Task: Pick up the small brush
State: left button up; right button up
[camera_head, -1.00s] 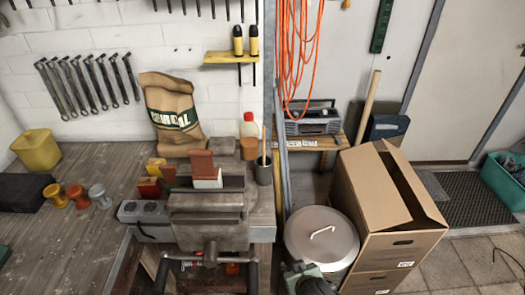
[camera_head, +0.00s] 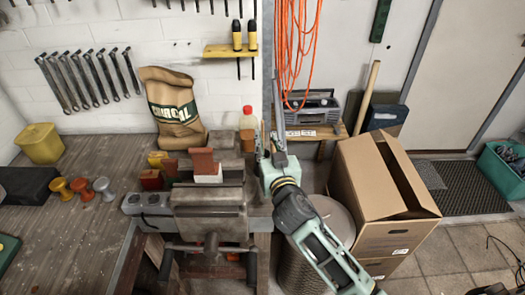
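My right gripper (camera_head: 274,146) reaches up from the bottom right, over the right end of the workbench. It is beside a slim wooden handle (camera_head: 262,136), which may be the small brush standing in a dark cup. My gripper and wrist now hide most of that cup, and I cannot tell whether the fingers touch the handle or how far they are open. A reddish-brown block with a white lower part (camera_head: 204,164) stands at the grey vise (camera_head: 208,200). My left gripper is not in view.
A red-capped bottle (camera_head: 247,120) and a charcoal bag (camera_head: 172,108) stand behind the vise. A grey post and hanging orange cable (camera_head: 303,50) are close by the gripper. A cardboard box (camera_head: 385,200) and a metal bin (camera_head: 335,218) stand at right.

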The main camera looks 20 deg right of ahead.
aim_at(263, 138)
jog(key=w, duration=0.1)
jog(key=w+p, duration=0.1)
jog(key=w, duration=0.2)
jog(key=shift+f, duration=0.25)
jog(key=shift+w+f+p, duration=0.15)
jog(key=shift+w+p, duration=0.15)
jog(key=shift+w, duration=0.25)
grip_shut()
